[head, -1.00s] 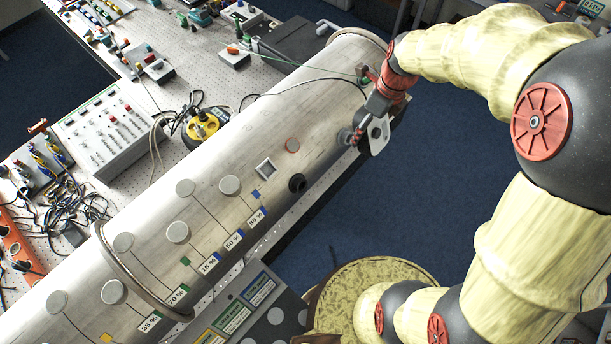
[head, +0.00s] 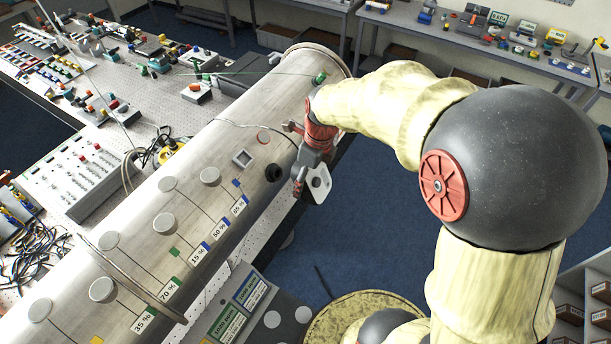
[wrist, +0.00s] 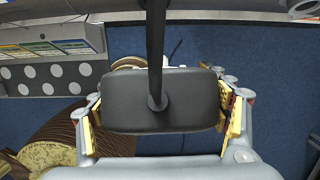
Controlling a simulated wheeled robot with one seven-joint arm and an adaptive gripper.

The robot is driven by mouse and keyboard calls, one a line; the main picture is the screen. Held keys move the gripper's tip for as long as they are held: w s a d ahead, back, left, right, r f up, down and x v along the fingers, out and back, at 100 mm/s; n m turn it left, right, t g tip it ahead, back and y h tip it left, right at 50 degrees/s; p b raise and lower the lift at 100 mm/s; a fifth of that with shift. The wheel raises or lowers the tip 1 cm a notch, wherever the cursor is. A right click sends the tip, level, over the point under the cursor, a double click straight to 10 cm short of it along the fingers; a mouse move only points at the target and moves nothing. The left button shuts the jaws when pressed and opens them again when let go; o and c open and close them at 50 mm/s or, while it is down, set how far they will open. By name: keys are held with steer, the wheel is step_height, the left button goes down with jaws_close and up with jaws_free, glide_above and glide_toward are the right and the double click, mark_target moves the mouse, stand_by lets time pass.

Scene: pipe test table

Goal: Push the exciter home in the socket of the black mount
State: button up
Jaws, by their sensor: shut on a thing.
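The exciter is a dark grey rounded block (wrist: 130,112) with a black cable leaving its face, filling the middle of the wrist view. My gripper (head: 299,186) is shut on it, with yellow finger pads at both sides of the block. In the head view the gripper hangs by the right flank of the big pipe, and I cannot make out the exciter there. The black mount (head: 273,172) is a small round dark socket on the pipe, just left of my gripper with a small gap. It is not identifiable in the wrist view.
The metal pipe (head: 205,140) runs diagonally, with grey round pads and percent labels. A panel (head: 240,310) stands in front. Blue floor (head: 390,235) is open to the right.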

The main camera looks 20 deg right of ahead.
steer(key=shift+s+a, duration=0.2)
steer(key=shift+a, duration=0.05)
steer(key=shift+w+d, duration=0.1)
steer(key=shift+w+a+f, duration=0.35)
steer(key=shift+w+a, duration=0.2)
steer(key=shift+w, duration=0.15)
steer(key=shift+w+a+f, duration=0.4)
steer(key=shift+w+a, duration=0.1)
steer(key=shift+w, duration=0.2)
steer(key=shift+w+a+f, duration=0.35)
steer(key=shift+w+a, duration=0.2)
steer(key=shift+w, duration=0.15)
steer(key=shift+w+a+f, duration=0.25)
steer(key=shift+w+a, duration=0.15)
steer(key=shift+w, duration=0.1)
steer(key=shift+w+a+f, duration=0.25)
steer(key=shift+w+a, duration=0.1)
steer(key=shift+w, duration=0.1)
stand_by(0.7)
steer(key=o, duration=1.7)
steer(key=shift+f, duration=0.1)
